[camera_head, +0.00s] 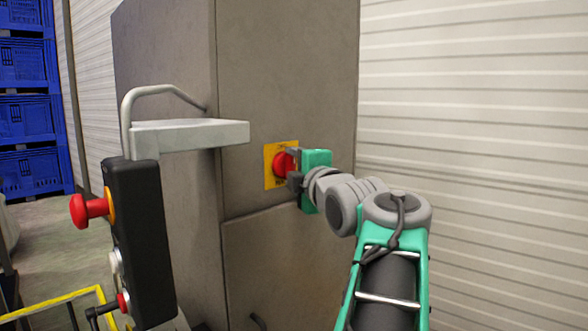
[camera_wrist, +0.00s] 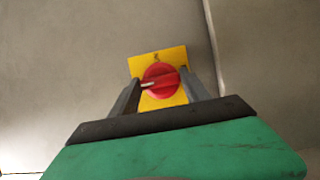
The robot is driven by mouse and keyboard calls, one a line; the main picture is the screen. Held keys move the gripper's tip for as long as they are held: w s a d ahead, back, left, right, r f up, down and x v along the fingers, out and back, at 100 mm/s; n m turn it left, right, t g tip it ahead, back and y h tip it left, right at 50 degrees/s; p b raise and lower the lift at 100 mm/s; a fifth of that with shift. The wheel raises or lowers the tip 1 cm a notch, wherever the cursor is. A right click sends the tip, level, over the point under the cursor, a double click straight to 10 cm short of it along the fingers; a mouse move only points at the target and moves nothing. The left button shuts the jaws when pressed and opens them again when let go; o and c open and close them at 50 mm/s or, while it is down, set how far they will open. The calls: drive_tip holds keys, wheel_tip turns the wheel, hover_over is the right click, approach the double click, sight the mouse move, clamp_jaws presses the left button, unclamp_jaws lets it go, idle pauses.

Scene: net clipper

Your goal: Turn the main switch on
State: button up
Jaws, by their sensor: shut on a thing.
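The main switch is a red rotary knob (camera_head: 281,164) on a yellow plate (camera_head: 268,179), mounted on the grey cabinet's front. In the wrist view the red knob (camera_wrist: 161,81) sits in the middle of the yellow plate (camera_wrist: 174,55), and its raised handle lies roughly across the picture. My gripper (camera_head: 293,168) is at the knob. In the wrist view my gripper (camera_wrist: 160,90) has one finger on each side of the knob and is shut on it. The lettering on the plate is too small to read.
A black control box (camera_head: 140,240) with a red mushroom button (camera_head: 88,209) stands at the left, below a grey shelf (camera_head: 190,137) and bent pipe. The grey cabinet (camera_head: 285,70) fills the middle. Blue crates (camera_head: 28,118) are stacked far left. A ribbed white wall (camera_head: 480,90) is at the right.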

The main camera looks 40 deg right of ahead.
drive_tip(key=shift+m, duration=0.3)
drive_tip(key=shift+c, duration=0.4)
drive_tip(key=m+p, duration=0.1)
drive_tip(key=m, duration=0.1)
drive_tip(key=m+g+y+p, duration=0.1)
drive_tip(key=shift+d+r+m+g+p, duration=0.1)
drive_tip(key=shift+r+m+g+p, duration=0.2)
drive_tip(key=shift+m, duration=0.1)
drive_tip(key=m+y+p, duration=0.1)
drive_tip(key=p, duration=0.1)
drive_tip(key=m+g+p, duration=0.1)
drive_tip(key=m+p, duration=0.1)
drive_tip(key=shift+r+y+p, duration=0.25)
drive_tip(key=shift+y+p, duration=0.05)
drive_tip(key=shift+y, duration=0.1)
drive_tip(key=m+y+p, duration=0.2)
drive_tip(key=m+p, duration=0.1)
drive_tip(key=p, duration=0.2)
drive_tip(key=shift+d+r+m+p, duration=0.1)
drive_tip(key=shift+d+m+p, duration=0.05)
drive_tip(key=shift+m+p, duration=0.2)
drive_tip(key=m+y+p, duration=0.1)
drive_tip(key=p, duration=0.2)
drive_tip(key=shift+m+g, duration=0.3)
drive_tip(key=shift+m, duration=0.05)
drive_tip(key=shift+d+f+m+y+p, duration=0.1)
drive_tip(key=shift+f+m+y+p, duration=0.3)
drive_tip(key=shift+p, duration=0.45)
drive_tip(key=o, duration=1.4)
